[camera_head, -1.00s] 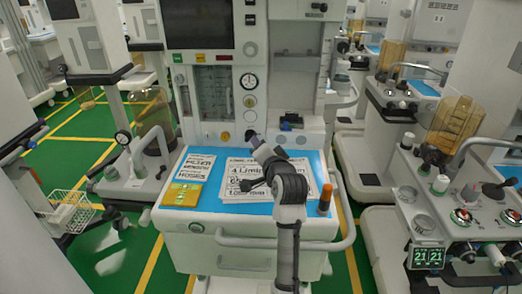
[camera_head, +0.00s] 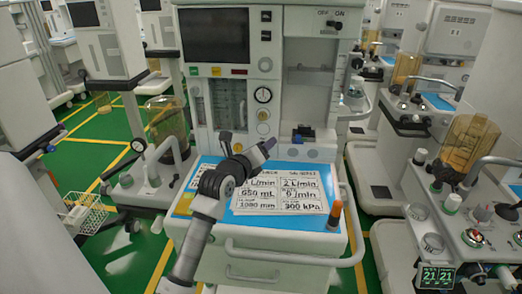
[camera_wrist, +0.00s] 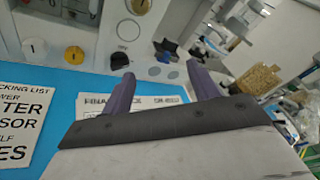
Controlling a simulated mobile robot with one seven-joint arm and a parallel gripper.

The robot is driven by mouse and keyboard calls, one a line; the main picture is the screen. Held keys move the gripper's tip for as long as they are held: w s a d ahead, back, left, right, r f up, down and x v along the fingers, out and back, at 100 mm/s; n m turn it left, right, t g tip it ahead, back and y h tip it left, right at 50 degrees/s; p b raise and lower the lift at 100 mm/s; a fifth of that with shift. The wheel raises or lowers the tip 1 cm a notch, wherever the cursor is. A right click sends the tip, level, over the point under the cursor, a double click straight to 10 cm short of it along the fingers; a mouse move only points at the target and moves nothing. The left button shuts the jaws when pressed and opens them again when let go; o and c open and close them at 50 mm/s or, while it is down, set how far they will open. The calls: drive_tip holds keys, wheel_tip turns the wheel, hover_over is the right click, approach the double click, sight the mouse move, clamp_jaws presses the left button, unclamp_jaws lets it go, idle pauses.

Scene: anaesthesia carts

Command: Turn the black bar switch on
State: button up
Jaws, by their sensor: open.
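The black bar switch (camera_head: 331,25) is a small dark bar beneath an OFF/ON label, high on the right part of the central cart's upright panel in the head view. It is too small there to tell its position. My gripper (camera_head: 268,143) is well below and left of it, above the cart's worktop, apart from the switch. In the wrist view my gripper (camera_wrist: 160,74) has its two purple fingers spread with nothing between them. The switch does not show in the wrist view.
The blue worktop (camera_head: 208,168) carries printed sheets (camera_head: 285,190) and an orange-topped bottle (camera_head: 336,213). A dark item (camera_head: 303,133) sits on the panel below. Other carts stand either side.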

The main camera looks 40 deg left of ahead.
drive_tip(key=s+a+f, duration=0.1)
drive_tip(key=s+a+f+g+y, duration=0.1)
drive_tip(key=f, duration=0.1)
drive_tip(key=a+f+g, duration=0.1)
drive_tip(key=shift+s+a+f+n, duration=0.1)
drive_tip(key=shift+s+f+n, duration=0.15)
drive_tip(key=shift+s+n, duration=0.15)
drive_tip(key=shift+w+a+f+g+y, duration=0.1)
drive_tip(key=shift+a+f+g+y, duration=0.1)
drive_tip(key=shift+f+g+y, duration=0.15)
drive_tip(key=p+x, duration=0.4)
drive_tip(key=x, duration=0.9)
drive_tip(key=shift+w+d, duration=0.1)
drive_tip(key=shift+w, duration=0.1)
drive_tip(key=shift+c, duration=0.4)
drive_tip(key=c, duration=0.9)
